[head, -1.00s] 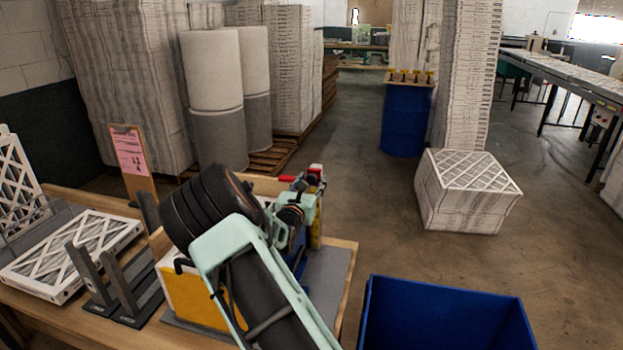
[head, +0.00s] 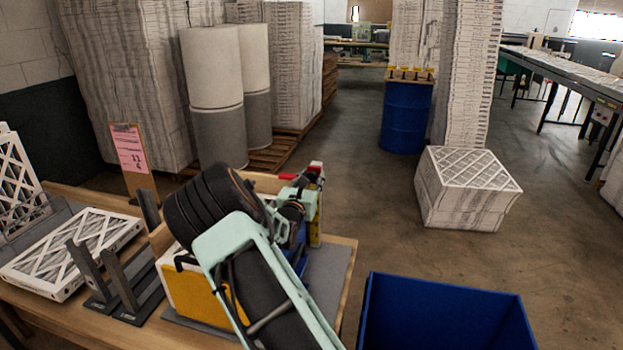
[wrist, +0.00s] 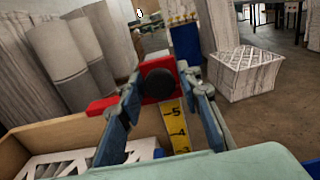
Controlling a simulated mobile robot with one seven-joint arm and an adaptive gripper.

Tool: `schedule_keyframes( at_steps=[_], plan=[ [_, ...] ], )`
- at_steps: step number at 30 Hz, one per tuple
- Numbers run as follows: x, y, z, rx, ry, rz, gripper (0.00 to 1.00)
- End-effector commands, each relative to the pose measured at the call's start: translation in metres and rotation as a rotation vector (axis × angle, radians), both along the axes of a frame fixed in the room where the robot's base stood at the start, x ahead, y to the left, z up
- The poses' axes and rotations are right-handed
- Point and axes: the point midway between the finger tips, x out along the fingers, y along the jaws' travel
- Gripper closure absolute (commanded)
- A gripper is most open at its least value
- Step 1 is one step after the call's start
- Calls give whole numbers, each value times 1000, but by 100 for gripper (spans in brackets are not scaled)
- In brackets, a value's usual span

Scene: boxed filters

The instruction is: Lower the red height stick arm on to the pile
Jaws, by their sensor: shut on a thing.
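The red height stick arm (wrist: 104,106) has a red block with a round black knob (wrist: 158,84), seen at the middle of the wrist view. My gripper (wrist: 160,90) is shut on the knobbed red block, one blue finger on each side. White lattice filter (wrist: 58,164) of the pile shows at lower left, lower than the red arm and partly hidden. In the head view the red arm (head: 287,176) shows just beyond my gripper; my arm hides most of the pile.
A wooden board (wrist: 60,128) stands behind the pile. On the bench, grey upright brackets (head: 121,280) and a flat filter (head: 75,250) lie to the left. A blue bin (head: 445,310) stands at right. The floor beyond is open, with a filter stack (head: 466,190).

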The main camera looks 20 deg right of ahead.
Motion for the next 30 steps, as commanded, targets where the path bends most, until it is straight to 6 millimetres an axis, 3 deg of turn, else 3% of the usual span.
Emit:
schedule_keyframes(
  at_steps=[11,21,22,24,30],
  plan=[
    [0,-1,-42,1,-1,-2,100],
    [0,-1,-42,0,0,-2,100],
    [0,-1,-42,0,0,-2,65],
    [0,-1,-42,0,0,-2,60],
    [0,-1,-42,0,0,-1,60]
  ],
)
